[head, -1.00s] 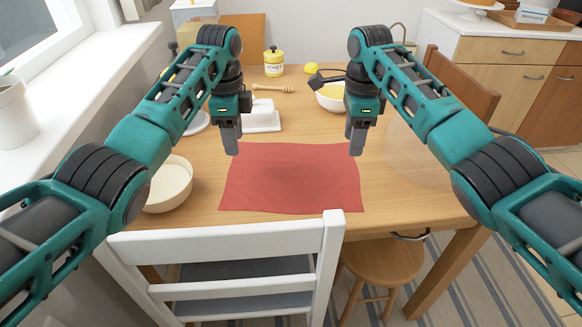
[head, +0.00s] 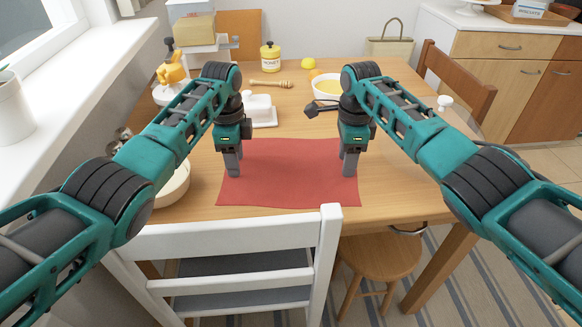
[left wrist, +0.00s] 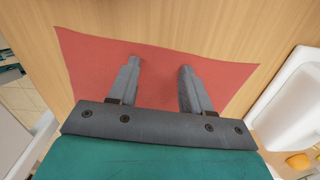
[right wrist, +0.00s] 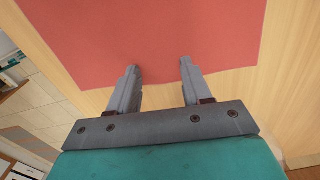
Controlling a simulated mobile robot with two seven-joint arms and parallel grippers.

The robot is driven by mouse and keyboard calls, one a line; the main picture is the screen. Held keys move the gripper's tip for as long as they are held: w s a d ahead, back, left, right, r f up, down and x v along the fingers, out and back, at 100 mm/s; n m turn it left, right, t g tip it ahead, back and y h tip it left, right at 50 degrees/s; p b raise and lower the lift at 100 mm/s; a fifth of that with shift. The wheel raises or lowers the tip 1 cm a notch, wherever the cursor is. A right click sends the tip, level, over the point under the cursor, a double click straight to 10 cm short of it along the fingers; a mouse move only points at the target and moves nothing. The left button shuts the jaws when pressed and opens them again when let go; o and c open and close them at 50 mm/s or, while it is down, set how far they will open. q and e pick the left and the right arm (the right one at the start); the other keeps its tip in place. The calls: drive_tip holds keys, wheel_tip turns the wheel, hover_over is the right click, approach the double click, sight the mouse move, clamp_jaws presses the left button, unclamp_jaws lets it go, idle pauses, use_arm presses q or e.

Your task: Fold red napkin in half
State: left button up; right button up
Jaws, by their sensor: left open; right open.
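The red napkin (head: 285,180) lies flat and unfolded on the wooden table, in front of the white chair. It also shows in the left wrist view (left wrist: 160,88) and the right wrist view (right wrist: 150,35). My left gripper (head: 234,172) is open and empty, over the napkin's left part. In the left wrist view its spread fingers (left wrist: 158,66) overlap the red cloth. My right gripper (head: 348,172) is open and empty, at the napkin's right part. In the right wrist view its fingertips (right wrist: 160,68) overlap the napkin near an edge. I cannot tell whether the fingers touch the cloth.
A white butter dish (head: 262,112), a honey jar (head: 270,57), a honey dipper (head: 270,84) and a bowl with yellow contents (head: 328,85) stand behind the napkin. A cream bowl (head: 175,188) is at the left. A white chair (head: 240,236) stands at the front edge.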

use_arm(q)
drive_tip(key=shift+c, duration=0.3)
use_arm(e)
drive_tip(key=shift+c, duration=0.3)
use_arm(q)
drive_tip(key=shift+f, duration=0.1)
clamp_jaws()
use_arm(e)
clamp_jaws()
